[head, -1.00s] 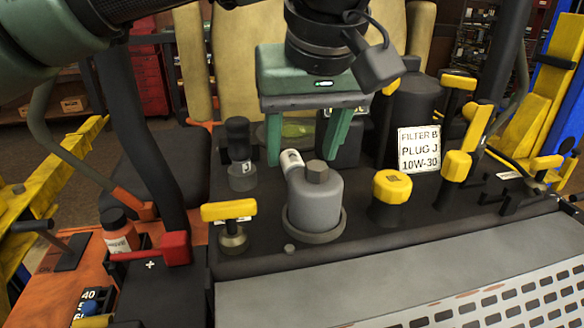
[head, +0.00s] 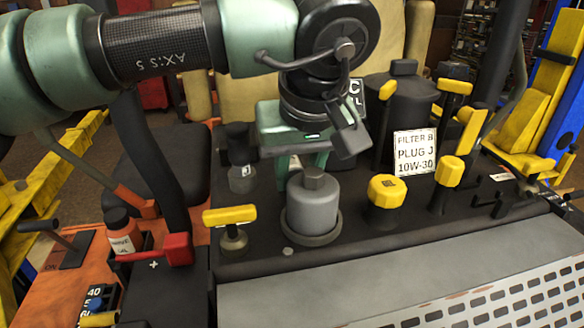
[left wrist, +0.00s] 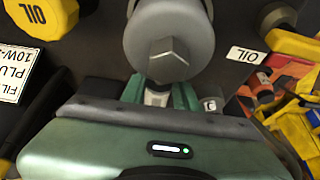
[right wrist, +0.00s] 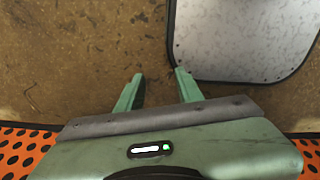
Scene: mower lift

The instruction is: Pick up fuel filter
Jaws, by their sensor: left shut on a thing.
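The fuel filter appears to be the small pale piece (left wrist: 157,98) between my left fingers in the left wrist view; only a little of it shows. My left gripper (left wrist: 160,88) is shut on it, just behind the grey canister. In the head view the left gripper (head: 302,160) points down behind the canister, which hides the filter. My right gripper (right wrist: 157,85) is open and empty in the right wrist view, above a brown floor.
The grey canister (head: 313,205) with a hex top stands close in front of the left fingers. Yellow caps (head: 387,190), a yellow T-handle (head: 230,215), a black canister (head: 400,110) and a "FILTER B" sign (head: 415,152) surround it. A perforated grey panel (head: 500,300) lies in front.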

